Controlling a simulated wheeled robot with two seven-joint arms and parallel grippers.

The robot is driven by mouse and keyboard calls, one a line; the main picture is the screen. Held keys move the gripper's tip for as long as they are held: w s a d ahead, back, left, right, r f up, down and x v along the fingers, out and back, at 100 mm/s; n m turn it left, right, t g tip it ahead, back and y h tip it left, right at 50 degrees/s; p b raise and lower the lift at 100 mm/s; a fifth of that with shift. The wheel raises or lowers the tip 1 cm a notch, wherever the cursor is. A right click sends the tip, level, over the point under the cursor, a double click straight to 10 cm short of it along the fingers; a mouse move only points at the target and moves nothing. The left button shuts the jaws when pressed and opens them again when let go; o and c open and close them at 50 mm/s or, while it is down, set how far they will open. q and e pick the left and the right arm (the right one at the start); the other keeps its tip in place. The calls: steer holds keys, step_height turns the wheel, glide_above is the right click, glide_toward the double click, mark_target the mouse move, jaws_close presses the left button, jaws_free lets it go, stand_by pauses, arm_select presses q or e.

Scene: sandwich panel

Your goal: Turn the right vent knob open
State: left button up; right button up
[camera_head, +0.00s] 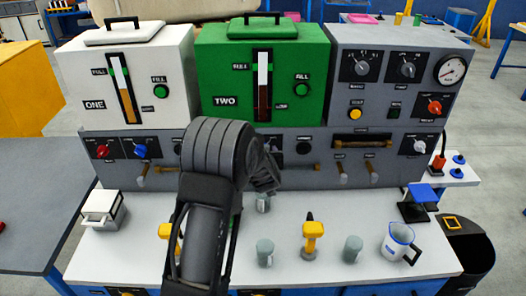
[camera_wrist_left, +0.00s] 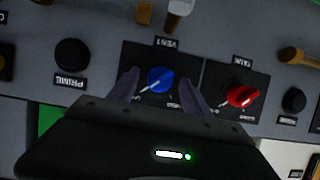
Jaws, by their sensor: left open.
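The blue vent knob (camera_wrist_left: 160,79) sits on a black plate on the grey panel in the left wrist view. Its white pointer line slants to the lower left in that picture. My left gripper (camera_wrist_left: 161,94) is open, with one finger on each side of this knob. I cannot tell whether the fingers touch it. In the head view my left arm (camera_head: 215,170) hides this knob. A similar blue knob (camera_head: 140,150) shows on the panel's left part, under the white tank. My right gripper is not in view.
A red knob (camera_wrist_left: 242,96) and a black prime knob (camera_wrist_left: 72,55) flank the vent knob. Grey cups (camera_head: 265,252), a yellow-handled tool (camera_head: 311,238) and a white jug (camera_head: 398,243) stand on the counter below. The white tank (camera_head: 163,60) and green tank (camera_head: 218,60) rise above the panel.

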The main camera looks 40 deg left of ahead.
arm_select(q)
steer(key=v, duration=0.8)
steer(key=shift+b, duration=0.35)
